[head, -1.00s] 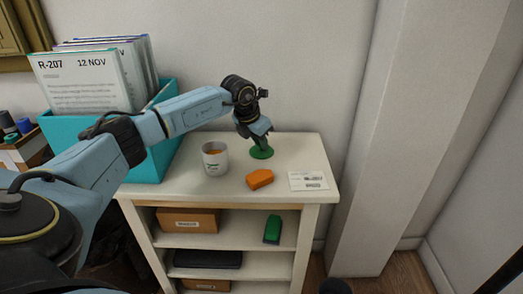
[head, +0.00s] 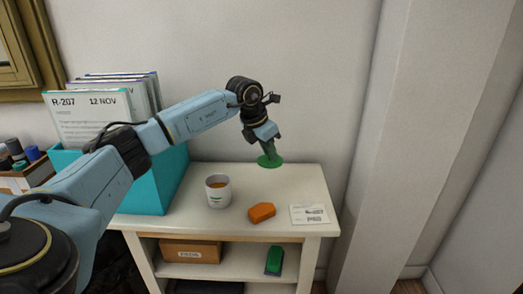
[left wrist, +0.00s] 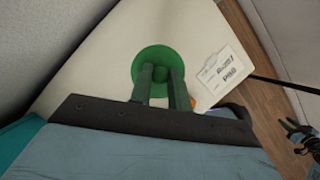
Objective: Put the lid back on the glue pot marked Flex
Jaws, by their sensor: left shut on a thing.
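A green round lid (head: 270,162) with a central knob hangs from my left gripper (head: 266,148). It appears raised over the back edge of the white cabinet top. In the left wrist view the two fingers (left wrist: 161,88) close on the knob of the lid (left wrist: 150,58). An open white pot (head: 218,196) with orange-brown contents stands upright on the cabinet top, left of and nearer than the lid. It has a small green mark too small to read. What seems to be my right gripper (left wrist: 300,133) shows small at the right edge of the left wrist view.
A teal file box (head: 170,185) with papers stands left of the pot. A wall is close behind. A green object (head: 274,260) lies on the shelf below.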

